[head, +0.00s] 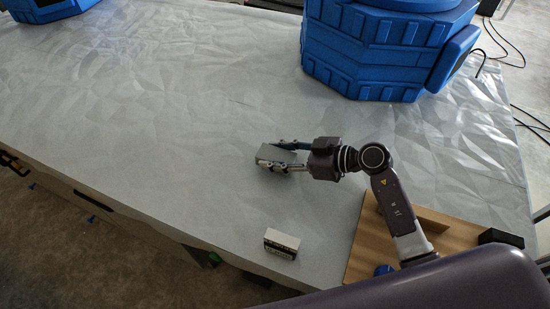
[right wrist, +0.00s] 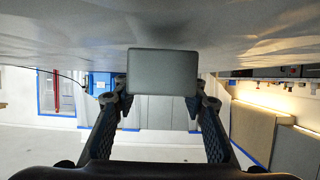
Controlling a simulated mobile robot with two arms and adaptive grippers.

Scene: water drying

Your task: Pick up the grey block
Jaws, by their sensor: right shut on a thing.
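The grey block (head: 277,154) is between the fingers of my right gripper (head: 280,157) in the head view. The gripper is shut on it, near the middle of the table. In the right wrist view the block (right wrist: 162,85) shows as a dark grey rectangle between the two fingertips of the right gripper (right wrist: 160,100). That view is upside down, with the table surface (right wrist: 160,25) at the top. I cannot tell whether the block touches the table. My left gripper is not in view.
A small white box with a dark printed side (head: 282,243) lies near the table's front edge. A wooden tray (head: 364,240) sits under my right arm, with a black block (head: 501,238) at its right. A large blue container (head: 385,50) stands at the back.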

